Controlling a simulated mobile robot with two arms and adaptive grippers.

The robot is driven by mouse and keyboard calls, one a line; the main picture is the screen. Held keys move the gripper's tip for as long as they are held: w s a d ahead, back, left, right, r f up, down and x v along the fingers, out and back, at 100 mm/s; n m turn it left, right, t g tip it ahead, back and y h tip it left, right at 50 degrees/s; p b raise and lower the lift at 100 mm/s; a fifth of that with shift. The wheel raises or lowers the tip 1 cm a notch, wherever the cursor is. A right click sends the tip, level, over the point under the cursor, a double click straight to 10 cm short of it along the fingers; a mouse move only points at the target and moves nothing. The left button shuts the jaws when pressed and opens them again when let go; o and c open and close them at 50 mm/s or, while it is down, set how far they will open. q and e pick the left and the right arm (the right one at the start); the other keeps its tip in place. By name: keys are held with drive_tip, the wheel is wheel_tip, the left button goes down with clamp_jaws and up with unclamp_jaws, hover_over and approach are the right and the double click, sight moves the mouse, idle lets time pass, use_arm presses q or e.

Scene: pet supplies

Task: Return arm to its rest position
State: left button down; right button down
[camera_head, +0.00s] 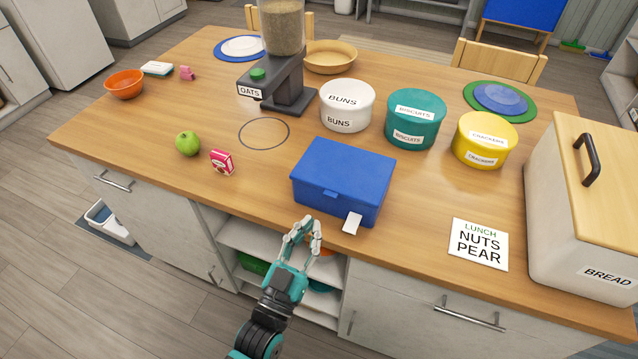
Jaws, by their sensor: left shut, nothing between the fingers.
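My left arm comes in from the bottom of the picture. Its gripper (307,228) is shut and empty, just in front of the table's front edge and the blue lunch box. My right gripper does not show. The blue lunch box (343,180) stands with its lid closed near the front edge. A white tag (352,223) sticks out at its front right corner. The gripper appears apart from the box.
The wooden table (400,240) carries an oats dispenser (275,85), buns tin (347,104), biscuits tin (415,119), crackers tin (482,139), bread bin (565,225), lunch card (479,244), green fruit (187,143) and small red box (222,162). Open shelves (235,238) lie below the edge.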

use_arm(q)
drive_tip(key=s+a+f+g+y, duration=0.1)
drive_tip(key=s+a+f+g, duration=0.15)
drive_tip(key=f, duration=0.85)
drive_tip(key=s+a+f+g+y, duration=0.1)
drive_tip(key=s+f+g, duration=0.15)
drive_tip(key=f, duration=0.85)
drive_tip(key=s+a+f+g+y, duration=0.15)
drive_tip(key=f+g, duration=0.25)
drive_tip(key=f, duration=0.7)
drive_tip(key=s+a+f+g+y+b, duration=0.15)
drive_tip(key=s+a+f+g, duration=0.45)
drive_tip(key=s+f, duration=0.7)
drive_tip(key=s+a+f+n+g+y, duration=0.1)
drive_tip(key=s+a+f, duration=0.3)
drive_tip(key=s, duration=0.4)
drive_tip(key=s+a+f+g+y, duration=0.1)
drive_tip(key=s+a+f+g, duration=0.2)
drive_tip(key=s, duration=0.5)
wheel_tip(320, 180, down, 2)
drive_tip(key=shift+s+a+f+n, duration=0.25)
drive_tip(key=shift+a+n, duration=0.15)
drive_tip(key=shift+a, duration=0.2)
